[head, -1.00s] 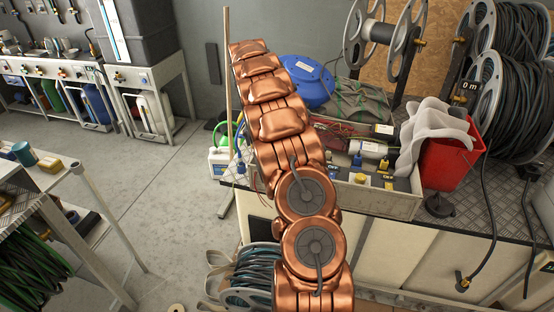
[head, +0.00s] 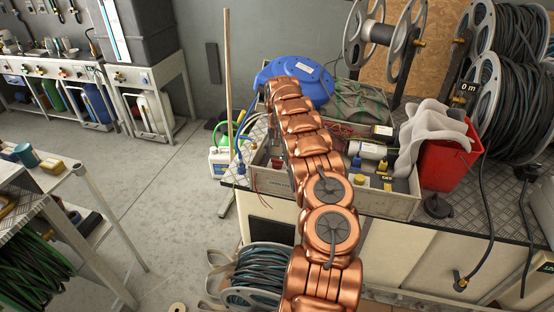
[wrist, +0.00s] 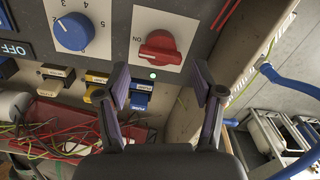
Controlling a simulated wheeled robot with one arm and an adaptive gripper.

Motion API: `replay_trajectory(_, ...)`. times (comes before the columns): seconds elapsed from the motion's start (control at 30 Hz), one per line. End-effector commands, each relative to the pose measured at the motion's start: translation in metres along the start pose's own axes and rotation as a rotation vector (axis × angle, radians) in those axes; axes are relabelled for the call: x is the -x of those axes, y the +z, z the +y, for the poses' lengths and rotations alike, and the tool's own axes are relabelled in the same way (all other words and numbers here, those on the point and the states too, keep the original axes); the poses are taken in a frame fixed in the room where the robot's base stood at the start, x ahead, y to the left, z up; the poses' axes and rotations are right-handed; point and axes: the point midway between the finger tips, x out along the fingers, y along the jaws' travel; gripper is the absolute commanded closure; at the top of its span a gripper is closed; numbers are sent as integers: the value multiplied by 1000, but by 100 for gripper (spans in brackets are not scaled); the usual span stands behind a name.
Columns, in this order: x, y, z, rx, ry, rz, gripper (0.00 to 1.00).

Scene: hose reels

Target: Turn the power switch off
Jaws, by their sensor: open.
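In the wrist view, a red rotary switch (wrist: 159,47) sits on a white plate marked ON, on a grey panel. A small green light (wrist: 153,75) is lit below it. An OFF label (wrist: 14,50) is at the panel's left edge. My gripper (wrist: 162,82) is open and empty, its two fingers apart to either side just below the switch in the picture. I see no contact with the switch. In the head view, my copper arm reaches over the grey crate, and the gripper and switch cannot be made out.
A blue dial (wrist: 73,31) sits left of the switch. Yellow, blue and black labelled blocks and red wires (wrist: 50,138) lie below. In the head view, the bench crate (head: 390,203) stands near a blue drum (head: 300,78) and red bucket (head: 445,155).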

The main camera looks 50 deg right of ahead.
Motion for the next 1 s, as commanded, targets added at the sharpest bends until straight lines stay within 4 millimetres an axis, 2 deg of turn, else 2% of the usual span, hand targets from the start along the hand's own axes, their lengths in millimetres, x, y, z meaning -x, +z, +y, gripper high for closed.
replay_trajectory(0.13,-21,2,0,1,-1,-8,33)
replay_trajectory(0.3,-35,0,1,0,0,-2,33)
replay_trajectory(0.53,-46,0,0,0,-1,-1,33)
replay_trajectory(0.8,-47,0,0,1,0,-1,33)
replay_trajectory(1.0,-47,0,0,1,0,-1,52)
